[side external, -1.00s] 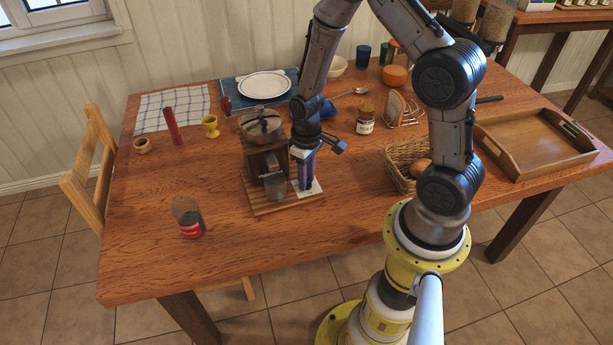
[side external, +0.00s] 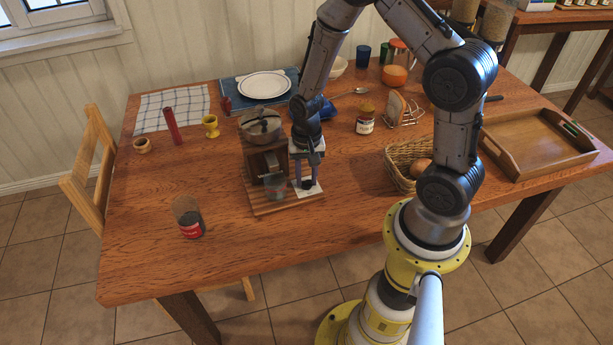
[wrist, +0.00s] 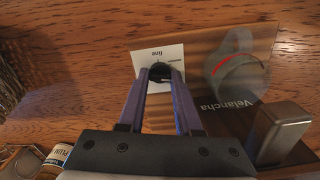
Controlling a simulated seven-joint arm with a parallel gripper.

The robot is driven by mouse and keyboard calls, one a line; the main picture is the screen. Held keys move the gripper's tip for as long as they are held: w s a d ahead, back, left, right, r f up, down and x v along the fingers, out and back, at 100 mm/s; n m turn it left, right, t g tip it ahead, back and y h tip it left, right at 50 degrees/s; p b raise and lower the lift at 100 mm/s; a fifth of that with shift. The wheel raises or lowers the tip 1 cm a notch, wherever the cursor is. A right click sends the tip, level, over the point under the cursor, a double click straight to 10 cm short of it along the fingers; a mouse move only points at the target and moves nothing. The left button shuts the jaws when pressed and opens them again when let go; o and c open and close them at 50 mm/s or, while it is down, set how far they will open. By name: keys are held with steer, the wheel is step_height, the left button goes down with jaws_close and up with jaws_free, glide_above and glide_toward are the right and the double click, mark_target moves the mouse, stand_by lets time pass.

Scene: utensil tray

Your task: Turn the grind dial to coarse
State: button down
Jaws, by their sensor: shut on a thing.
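The grind dial (wrist: 160,71) is a small dark round knob on a white card (wrist: 176,58) with printed words; "fine" is readable beyond the knob, and another small word is unclear. My gripper (wrist: 161,76) has its two purple fingers shut on the dial, one on each side. In the side view my gripper (side external: 306,186) points down at the white card (side external: 313,191), and the dial is hidden there. The wooden grinder (side external: 268,163) with a metal top stands just left of my gripper on a wooden base board (side external: 285,202). The dial's pointer cannot be made out.
A wicker basket (side external: 400,170) with eggs and a jam jar (side external: 365,120) are to the right. A red-labelled tin (side external: 189,220) stands front left.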

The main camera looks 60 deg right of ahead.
steer(key=shift+m, duration=0.8)
steer(key=c, duration=0.6)
jaws_free()
step_height(320, 180, up, 14)
